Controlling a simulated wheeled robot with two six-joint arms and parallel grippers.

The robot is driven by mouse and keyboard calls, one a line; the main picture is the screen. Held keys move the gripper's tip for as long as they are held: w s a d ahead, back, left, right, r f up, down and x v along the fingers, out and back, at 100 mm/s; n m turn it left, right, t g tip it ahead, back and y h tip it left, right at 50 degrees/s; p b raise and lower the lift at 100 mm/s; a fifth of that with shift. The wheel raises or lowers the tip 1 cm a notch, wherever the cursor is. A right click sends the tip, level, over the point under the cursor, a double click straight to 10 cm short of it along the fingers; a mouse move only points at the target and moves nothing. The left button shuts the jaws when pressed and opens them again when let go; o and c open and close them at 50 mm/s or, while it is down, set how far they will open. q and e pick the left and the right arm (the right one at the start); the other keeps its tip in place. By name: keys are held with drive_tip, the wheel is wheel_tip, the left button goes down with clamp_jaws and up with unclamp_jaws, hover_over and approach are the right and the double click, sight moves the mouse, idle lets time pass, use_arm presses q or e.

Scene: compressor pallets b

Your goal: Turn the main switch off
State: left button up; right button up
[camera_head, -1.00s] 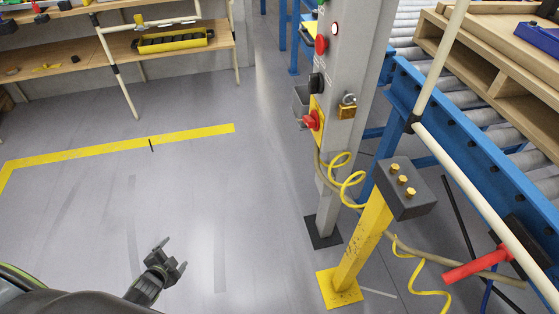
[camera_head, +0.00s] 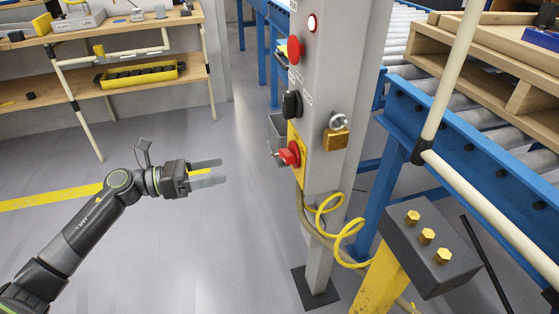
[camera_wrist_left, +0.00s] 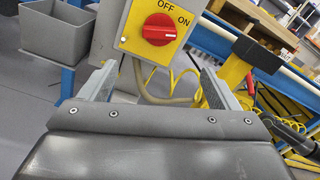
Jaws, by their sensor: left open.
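The main switch is a red rotary knob (camera_head: 289,154) on a yellow plate (camera_head: 297,142) on the side of the grey post. In the left wrist view the knob (camera_wrist_left: 159,29) faces me near the top, with OFF printed above it and ON to its right. Its grip bar lies roughly sideways, with its right end toward ON. My left gripper (camera_head: 221,171) is open and empty, left of the switch, its fingers pointing at the post. In the wrist view the open fingers (camera_wrist_left: 158,72) stand apart below the knob, not touching it. My right gripper is not in view.
The grey post (camera_head: 335,95) also carries a brass padlock (camera_head: 336,138), a black knob (camera_head: 291,104) and a red button (camera_head: 295,50). A yellow cable (camera_head: 330,212) and bolted pedestal box (camera_head: 430,246) stand right. Floor left is clear.

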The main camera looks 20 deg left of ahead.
sight(282, 157)
use_arm(q)
drive_tip(key=p+x, duration=0.1)
drive_tip(key=x, duration=1.4)
drive_tip(key=shift+w, duration=0.15)
drive_tip(key=shift+w+d, duration=0.25)
drive_tip(key=shift+d, duration=0.15)
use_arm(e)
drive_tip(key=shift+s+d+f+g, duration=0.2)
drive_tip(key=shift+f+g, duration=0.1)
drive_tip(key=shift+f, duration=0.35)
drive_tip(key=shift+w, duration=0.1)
use_arm(q)
drive_tip(key=c, duration=0.9)
drive_tip(key=shift+c, duration=0.4)
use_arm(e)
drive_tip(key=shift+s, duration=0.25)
